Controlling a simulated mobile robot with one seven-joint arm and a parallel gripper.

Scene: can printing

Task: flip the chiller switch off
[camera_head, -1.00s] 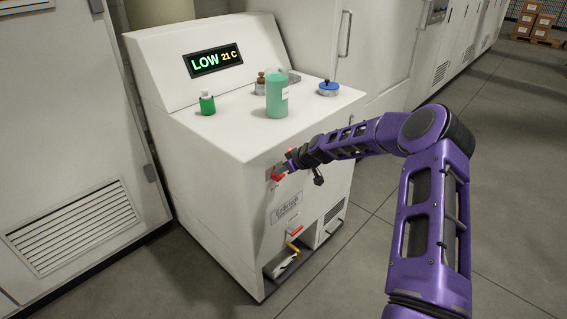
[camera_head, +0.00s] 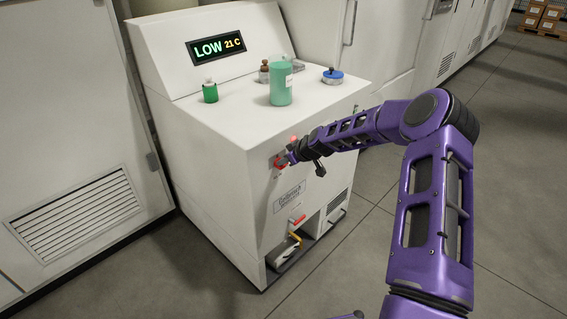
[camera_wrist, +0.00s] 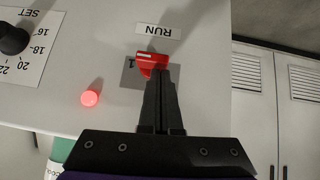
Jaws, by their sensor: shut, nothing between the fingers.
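The chiller (camera_head: 205,125) is a white cabinet with a sloped display (camera_head: 216,46) that reads LOW 21 C. Its red switch (camera_wrist: 153,61) sits on a grey plate below a RUN label (camera_wrist: 159,31) in the wrist view, which shows the panel upside down. The switch also shows as a small red spot in the head view (camera_head: 279,163). My gripper (camera_wrist: 157,76) is shut and empty, its fingertips right at the switch and covering part of it. I cannot tell whether they touch. A red lamp (camera_wrist: 90,98) glows beside the switch.
A black dial (camera_wrist: 12,39) marked SET is on the same panel. A green-capped bottle (camera_head: 210,91), a green beaker (camera_head: 281,85) and a blue-lidded jar (camera_head: 332,76) stand on the chiller top. A red-handled valve (camera_head: 298,219) is low on the front. Floor right of the chiller is clear.

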